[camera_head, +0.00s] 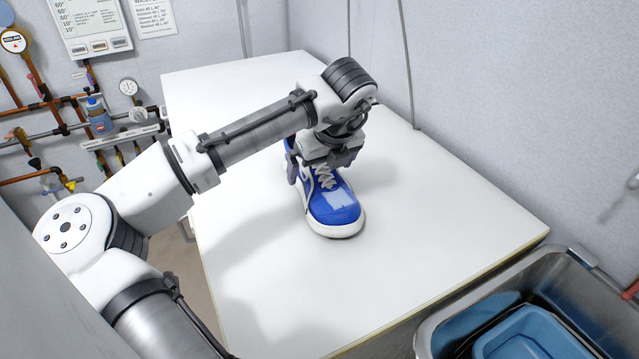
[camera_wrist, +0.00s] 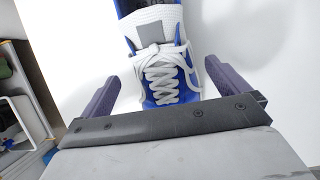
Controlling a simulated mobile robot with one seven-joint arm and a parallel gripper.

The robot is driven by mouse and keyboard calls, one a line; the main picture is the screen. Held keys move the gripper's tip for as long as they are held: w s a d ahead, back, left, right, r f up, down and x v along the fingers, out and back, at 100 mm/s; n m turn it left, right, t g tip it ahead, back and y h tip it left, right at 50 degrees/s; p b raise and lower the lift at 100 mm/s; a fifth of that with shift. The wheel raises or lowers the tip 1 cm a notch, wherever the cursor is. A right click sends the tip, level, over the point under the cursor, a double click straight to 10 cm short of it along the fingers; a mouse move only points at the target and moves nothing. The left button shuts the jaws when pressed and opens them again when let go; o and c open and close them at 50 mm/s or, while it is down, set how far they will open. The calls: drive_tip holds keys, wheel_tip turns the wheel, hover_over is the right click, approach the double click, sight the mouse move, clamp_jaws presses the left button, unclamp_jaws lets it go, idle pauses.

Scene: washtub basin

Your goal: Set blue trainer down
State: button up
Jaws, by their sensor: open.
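The blue trainer (camera_head: 335,205) has white laces and a white sole. In the head view it stands upright on the white table (camera_head: 420,240), its toe toward the camera. In the wrist view the trainer's laces and tongue (camera_wrist: 160,70) show between the two fingers. My gripper (camera_wrist: 160,85) is open, with a finger on either side of the trainer and visible gaps to it. In the head view my gripper (camera_head: 318,170) is over the trainer's ankle part and hides much of its heel end.
A metal basin (camera_head: 440,335) with a blue tub (camera_head: 530,340) in it is at the lower right, by the table's edge. Pipes and gauges (camera_head: 128,87) line the wall at left. The table around the trainer is clear.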

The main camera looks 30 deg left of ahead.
sight(319, 176)
drive_tip(key=x, duration=0.4)
drive_tip(key=shift+w+f+p, duration=0.15)
drive_tip(key=shift+w+p, duration=0.15)
drive_tip(key=shift+c, duration=0.3)
drive_tip(key=c, duration=1.1)
